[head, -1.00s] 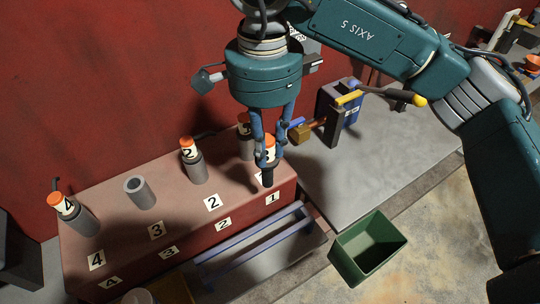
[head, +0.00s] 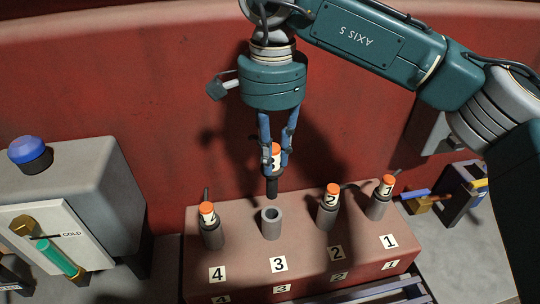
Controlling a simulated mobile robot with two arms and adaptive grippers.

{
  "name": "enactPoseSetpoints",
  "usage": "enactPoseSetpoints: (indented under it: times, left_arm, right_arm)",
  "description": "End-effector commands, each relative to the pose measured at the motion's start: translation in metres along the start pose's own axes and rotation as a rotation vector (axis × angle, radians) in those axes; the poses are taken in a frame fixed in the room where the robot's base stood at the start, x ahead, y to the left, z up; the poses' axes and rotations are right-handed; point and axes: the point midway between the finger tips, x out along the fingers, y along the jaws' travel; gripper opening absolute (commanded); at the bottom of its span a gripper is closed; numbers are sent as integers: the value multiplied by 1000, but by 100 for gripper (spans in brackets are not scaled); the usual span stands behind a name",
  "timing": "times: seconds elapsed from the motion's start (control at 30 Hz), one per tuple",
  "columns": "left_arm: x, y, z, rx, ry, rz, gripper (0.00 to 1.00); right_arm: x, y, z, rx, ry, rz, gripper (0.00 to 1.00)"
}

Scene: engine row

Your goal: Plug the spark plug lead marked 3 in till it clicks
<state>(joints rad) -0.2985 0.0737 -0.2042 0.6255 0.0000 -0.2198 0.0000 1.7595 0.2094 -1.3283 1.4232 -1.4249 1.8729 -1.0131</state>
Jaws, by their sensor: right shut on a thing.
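My right gripper (head: 275,160) is shut on the lead marked 3 (head: 272,187), which has an orange cap, a white label and a black boot pointing down. The lead hangs upright, its lower end just above the empty grey socket (head: 271,224) behind the 3 label, apart from it. The red engine block (head: 305,270) carries the sockets in a row. Orange-capped leads sit on socket 4 (head: 210,228), socket 2 (head: 328,208) and socket 1 (head: 380,200). The fingers partly hide the held lead's cap and label. My left gripper is not in view.
A grey box (head: 75,175) with a blue button (head: 29,153) and a panel marked COLD stands at the left. Blue and brass pieces (head: 422,203) lie at the right behind the block. A red wall (head: 120,80) closes the back.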

Motion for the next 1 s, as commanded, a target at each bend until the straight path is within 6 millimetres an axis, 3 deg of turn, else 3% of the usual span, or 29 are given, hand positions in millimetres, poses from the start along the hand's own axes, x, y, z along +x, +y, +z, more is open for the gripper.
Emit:
enactPoseSetpoints:
  times: [0.37, 1.0]
  left_arm:
    - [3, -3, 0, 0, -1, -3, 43]
    - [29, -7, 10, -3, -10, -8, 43]
  right_arm:
    - [4, 0, 0, 13, 0, 0, 0]
    - [40, 0, 0, 13, 0, 0, 0]
